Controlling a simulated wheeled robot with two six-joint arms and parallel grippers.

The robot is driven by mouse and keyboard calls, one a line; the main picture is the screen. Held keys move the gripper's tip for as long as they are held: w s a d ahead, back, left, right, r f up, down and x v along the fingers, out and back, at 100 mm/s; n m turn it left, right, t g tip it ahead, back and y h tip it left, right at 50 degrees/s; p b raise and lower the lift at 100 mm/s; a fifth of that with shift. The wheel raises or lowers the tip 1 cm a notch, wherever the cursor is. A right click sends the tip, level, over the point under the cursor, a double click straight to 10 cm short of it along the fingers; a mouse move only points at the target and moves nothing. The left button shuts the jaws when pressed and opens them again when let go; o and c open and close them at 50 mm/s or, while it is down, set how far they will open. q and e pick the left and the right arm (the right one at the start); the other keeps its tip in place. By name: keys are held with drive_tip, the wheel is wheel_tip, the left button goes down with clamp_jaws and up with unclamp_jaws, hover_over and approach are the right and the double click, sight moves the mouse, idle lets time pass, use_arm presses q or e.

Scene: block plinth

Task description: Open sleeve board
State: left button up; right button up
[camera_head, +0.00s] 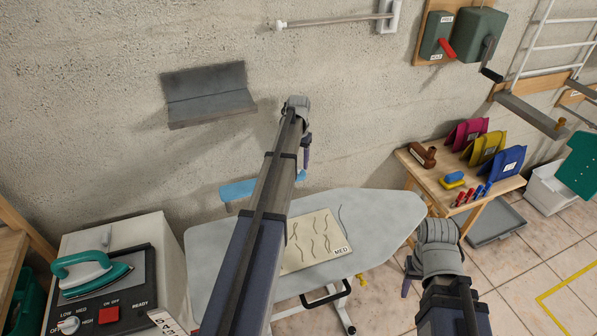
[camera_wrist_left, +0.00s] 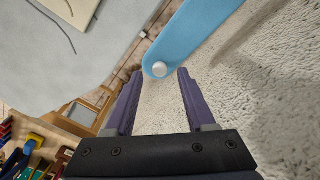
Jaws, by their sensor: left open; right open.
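The light blue sleeve board (camera_head: 237,189) lies along the far edge of the grey ironing board (camera_head: 385,210), close to the wall. My left arm hides its middle in the head view. In the left wrist view the sleeve board (camera_wrist_left: 205,28) ends in a rounded tip with a white knob (camera_wrist_left: 158,69). My left gripper (camera_head: 306,160) is open and empty above the far edge of the ironing board. In the left wrist view the knob shows between its fingertips; I cannot tell the gap. My right gripper (camera_head: 408,280) is open, right of the ironing board, partly hidden by its wrist.
A beige mat (camera_head: 315,240) marked MED lies on the ironing board. An iron (camera_head: 90,270) stands on a control box at the left. A wooden table (camera_head: 415,170) with coloured holders and tools stands at the right. A grey wall ledge (camera_head: 208,92) is above left.

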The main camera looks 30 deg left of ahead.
use_arm(q)
wheel_tip(320, 180, down, 2)
drive_tip(key=shift+b, duration=0.5)
drive_tip(key=shift+r, duration=0.1)
drive_tip(key=shift+c, duration=0.2)
clamp_jaws()
idle(0.8)
